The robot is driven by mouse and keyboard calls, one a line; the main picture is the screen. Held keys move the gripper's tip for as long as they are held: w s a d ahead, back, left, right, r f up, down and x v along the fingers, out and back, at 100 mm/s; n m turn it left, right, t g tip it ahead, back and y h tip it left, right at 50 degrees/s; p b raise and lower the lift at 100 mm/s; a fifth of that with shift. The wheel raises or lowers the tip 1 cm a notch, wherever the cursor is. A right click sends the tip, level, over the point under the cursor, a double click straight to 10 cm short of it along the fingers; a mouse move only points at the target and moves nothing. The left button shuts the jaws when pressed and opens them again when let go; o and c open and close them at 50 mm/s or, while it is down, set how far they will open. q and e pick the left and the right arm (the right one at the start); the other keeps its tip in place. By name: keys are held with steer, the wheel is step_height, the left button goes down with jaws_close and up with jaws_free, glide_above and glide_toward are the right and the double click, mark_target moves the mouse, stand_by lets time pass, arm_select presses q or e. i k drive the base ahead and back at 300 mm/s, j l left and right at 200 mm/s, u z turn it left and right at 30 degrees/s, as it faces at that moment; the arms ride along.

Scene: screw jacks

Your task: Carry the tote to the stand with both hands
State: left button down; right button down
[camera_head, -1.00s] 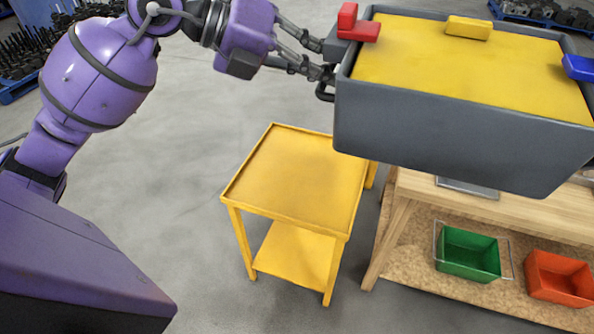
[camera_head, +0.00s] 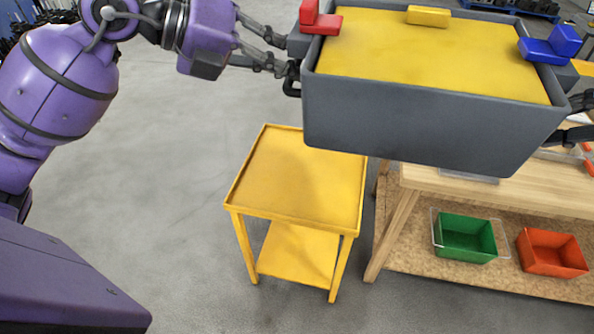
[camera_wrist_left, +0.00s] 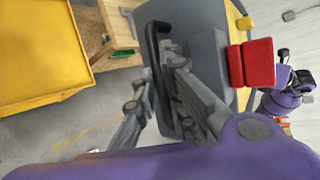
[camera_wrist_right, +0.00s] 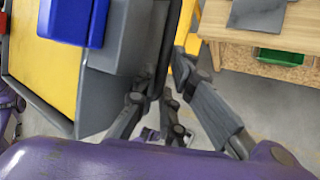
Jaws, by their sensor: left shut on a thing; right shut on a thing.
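The grey tote (camera_head: 420,125) is held in the air in the upper right of the head view, roughly level. It has a yellow inside, with a red block (camera_head: 318,20), a yellow block (camera_head: 428,16) and a blue block (camera_head: 548,46) at its edges. My left gripper (camera_head: 292,68) is shut on the tote's left handle, a dark bar (camera_wrist_left: 160,75) in the left wrist view. My right gripper (camera_head: 585,118) is at the tote's right end, shut on the handle there (camera_wrist_right: 160,60). The yellow stand (camera_head: 290,180) is below and left of the tote, its top empty.
A wooden workbench (camera_head: 510,185) stands right of the stand, partly under the tote. A green bin (camera_head: 465,238) and an orange bin (camera_head: 552,252) sit on its lower shelf. Clear grey floor (camera_head: 150,200) lies left of the stand.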

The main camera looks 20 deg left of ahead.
mark_target(303, 170)
steer(key=k+j, duration=0.1)
steer(key=j, duration=0.3)
steer(key=k+j, duration=0.1)
steer(key=j, duration=0.35)
steer(key=k+j, duration=0.1)
steer(key=j, duration=0.3)
